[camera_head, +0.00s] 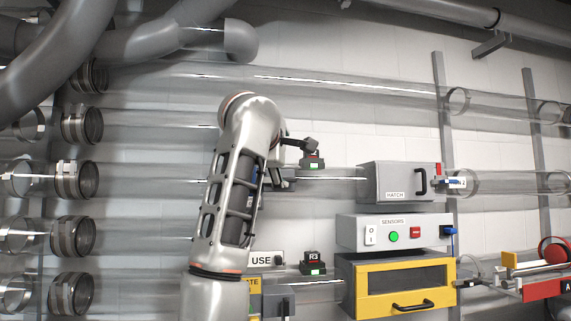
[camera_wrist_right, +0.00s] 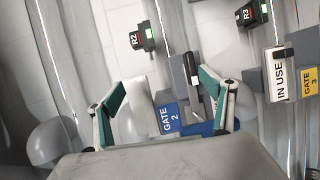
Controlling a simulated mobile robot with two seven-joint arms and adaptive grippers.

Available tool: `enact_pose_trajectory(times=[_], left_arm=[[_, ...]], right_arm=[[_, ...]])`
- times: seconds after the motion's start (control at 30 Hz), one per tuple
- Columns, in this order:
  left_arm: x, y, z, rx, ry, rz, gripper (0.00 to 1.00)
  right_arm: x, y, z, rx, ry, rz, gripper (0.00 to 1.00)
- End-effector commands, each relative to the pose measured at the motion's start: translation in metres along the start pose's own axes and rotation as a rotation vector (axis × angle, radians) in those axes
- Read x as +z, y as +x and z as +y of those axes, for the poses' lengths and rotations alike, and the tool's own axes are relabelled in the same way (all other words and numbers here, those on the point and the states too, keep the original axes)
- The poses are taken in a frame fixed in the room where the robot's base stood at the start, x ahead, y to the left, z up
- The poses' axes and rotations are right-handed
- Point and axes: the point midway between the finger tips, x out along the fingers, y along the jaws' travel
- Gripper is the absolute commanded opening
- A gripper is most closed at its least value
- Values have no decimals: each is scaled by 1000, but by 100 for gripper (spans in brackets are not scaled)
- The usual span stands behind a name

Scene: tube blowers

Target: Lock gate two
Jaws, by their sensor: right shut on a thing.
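Gate two (camera_wrist_right: 170,118) is a grey block on a clear tube with a blue plate reading GATE 2, seen in the right wrist view. A dark grey bar stands up from it. My right gripper (camera_wrist_right: 163,88) has its teal-padded fingers on either side of the gate's upper part, shut on gate two; the exact contact is hard to see. In the head view my right arm hides most of the gate and the fingers. The R2 box (camera_wrist_right: 143,38), black and grey with a green light, sits on the tube beyond it; it also shows in the head view (camera_head: 313,161). My left gripper is not in view.
Gate three (camera_wrist_right: 309,82) has a yellow plate and an IN USE sign (camera_wrist_right: 280,78) beside it. The R3 box (camera_head: 313,262) is on the tube below. A grey hatch (camera_head: 394,182), a sensor panel (camera_head: 375,232) and a yellow-framed box (camera_head: 352,302) stand to the right.

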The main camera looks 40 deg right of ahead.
Motion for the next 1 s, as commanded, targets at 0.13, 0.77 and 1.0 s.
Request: enact_pose_trajectory(times=[0.13,0.77,1.0], left_arm=[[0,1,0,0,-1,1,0],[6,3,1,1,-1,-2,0],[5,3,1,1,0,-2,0]], right_arm=[[3,-24,18,40,10,4,46],[3,-50,8,25,3,-3,26],[3,-49,8,24,2,-3,26]])
